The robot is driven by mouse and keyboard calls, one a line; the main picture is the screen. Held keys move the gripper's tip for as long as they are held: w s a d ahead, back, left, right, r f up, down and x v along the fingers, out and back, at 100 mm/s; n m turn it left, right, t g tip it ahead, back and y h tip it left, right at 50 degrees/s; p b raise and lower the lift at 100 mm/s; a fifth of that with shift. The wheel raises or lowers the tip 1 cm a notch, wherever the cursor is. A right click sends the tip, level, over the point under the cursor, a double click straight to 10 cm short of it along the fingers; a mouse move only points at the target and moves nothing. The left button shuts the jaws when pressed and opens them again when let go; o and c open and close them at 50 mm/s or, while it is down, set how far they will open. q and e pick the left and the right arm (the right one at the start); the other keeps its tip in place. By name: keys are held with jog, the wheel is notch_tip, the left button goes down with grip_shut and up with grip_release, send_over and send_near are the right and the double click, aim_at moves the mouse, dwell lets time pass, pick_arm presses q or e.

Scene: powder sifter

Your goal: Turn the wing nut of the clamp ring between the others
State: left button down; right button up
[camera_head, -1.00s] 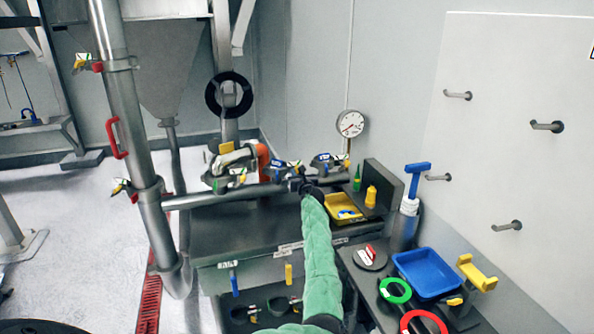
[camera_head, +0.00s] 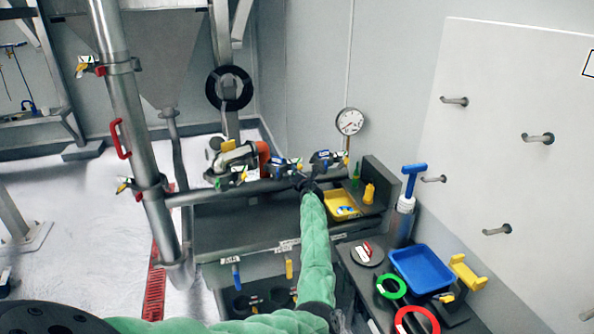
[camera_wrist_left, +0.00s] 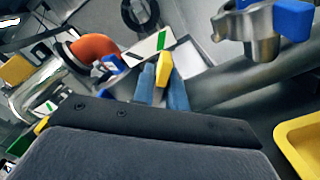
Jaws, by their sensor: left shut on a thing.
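Several clamp rings sit along the horizontal pipe (camera_head: 240,190): a left one (camera_head: 232,178), a middle one (camera_head: 283,167) with blue parts and a right one (camera_head: 326,160). My left gripper (camera_head: 304,184), on the green-sleeved arm, is at the middle clamp. In the left wrist view its two blue-grey fingertips (camera_wrist_left: 163,85) are shut on a yellow wing nut (camera_wrist_left: 164,68), beside a white tag with a green stripe (camera_wrist_left: 150,47). The right clamp shows at top right there with a blue wing nut (camera_wrist_left: 292,18). My arm hides part of the pipe. My right gripper is not in view.
An orange pipe part (camera_head: 263,157) stands behind the clamps. A yellow tray (camera_head: 330,206) lies right of my gripper. The bench at right holds a blue tray (camera_head: 421,290), green and red rings and a blue-handled plunger (camera_head: 412,180). A gauge (camera_head: 349,121) is on the wall.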

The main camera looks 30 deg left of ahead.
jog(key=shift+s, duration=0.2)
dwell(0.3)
pick_arm(q)
jog(key=c, duration=1.5)
grip_release()
jog(key=shift+c, duration=0.2)
jog(key=shift+d, duration=0.1)
